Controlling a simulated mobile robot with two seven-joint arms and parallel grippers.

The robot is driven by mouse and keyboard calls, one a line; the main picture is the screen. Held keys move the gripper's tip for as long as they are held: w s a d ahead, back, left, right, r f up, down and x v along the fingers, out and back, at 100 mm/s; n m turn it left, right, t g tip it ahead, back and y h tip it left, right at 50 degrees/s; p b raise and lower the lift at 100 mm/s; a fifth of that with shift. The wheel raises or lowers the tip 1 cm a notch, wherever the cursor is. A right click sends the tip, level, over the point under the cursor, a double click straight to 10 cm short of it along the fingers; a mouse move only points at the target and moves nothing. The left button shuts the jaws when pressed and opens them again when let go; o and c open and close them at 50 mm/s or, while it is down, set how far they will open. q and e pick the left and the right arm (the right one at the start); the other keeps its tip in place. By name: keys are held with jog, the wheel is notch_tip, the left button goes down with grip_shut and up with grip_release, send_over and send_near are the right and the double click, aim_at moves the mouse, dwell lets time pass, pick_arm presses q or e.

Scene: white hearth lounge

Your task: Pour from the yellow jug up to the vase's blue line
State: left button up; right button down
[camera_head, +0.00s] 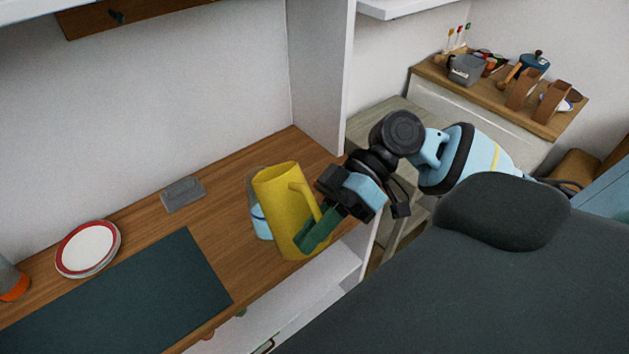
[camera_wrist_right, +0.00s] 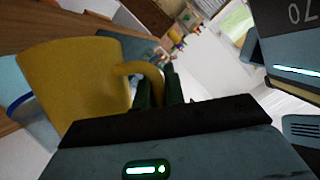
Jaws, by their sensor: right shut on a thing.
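The yellow jug (camera_head: 276,207) is at the counter's front edge in the head view, its top leaning a little to the left. My right gripper (camera_head: 316,232) is shut on the jug's handle, on the jug's right side. The jug (camera_wrist_right: 75,85) and the gripper's green fingers (camera_wrist_right: 160,90) also show in the right wrist view. A clear vase (camera_head: 259,222) with a blue band stands behind the jug, mostly hidden by it. It shows partly at the left of the wrist view (camera_wrist_right: 38,128). I cannot see its liquid level. My left gripper is not in view.
On the wooden counter (camera_head: 215,235) lie a dark mat (camera_head: 130,290), a red-rimmed plate (camera_head: 88,248) and a grey block (camera_head: 183,194). An orange-and-grey item (camera_head: 12,282) is at the far left. A white upright panel (camera_head: 318,80) stands behind. A wooden shelf (camera_head: 495,97) at the back right holds kitchenware.

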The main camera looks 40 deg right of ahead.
aim_at(303, 191)
jog(key=shift+w+r+m+g+p, duration=0.1)
jog(key=shift+r+m+g+p, duration=0.25)
jog(key=shift+r, duration=0.5)
jog(key=shift+w+r+m+g+p, duration=0.1)
jog(key=shift+r+m+g+p, duration=0.15)
jog(key=shift+r+p, duration=0.4)
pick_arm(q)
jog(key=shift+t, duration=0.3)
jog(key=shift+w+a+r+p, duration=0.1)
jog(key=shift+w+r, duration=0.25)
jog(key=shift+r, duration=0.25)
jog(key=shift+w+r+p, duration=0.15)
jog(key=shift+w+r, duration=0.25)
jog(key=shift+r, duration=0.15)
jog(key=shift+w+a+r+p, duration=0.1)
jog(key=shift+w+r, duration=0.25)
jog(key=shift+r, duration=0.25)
pick_arm(e)
jog(key=shift+w+r+m+g, duration=0.25)
jog(key=shift+r+m, duration=0.1)
jog(key=shift+r, duration=0.45)
jog(key=shift+w+r+m+g, duration=0.25)
jog(key=shift+r+m, duration=0.1)
jog(key=shift+r, duration=0.4)
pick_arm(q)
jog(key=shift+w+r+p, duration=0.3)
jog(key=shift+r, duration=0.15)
pick_arm(e)
jog(key=shift+w+r, duration=0.15)
jog(key=shift+r, duration=0.05)
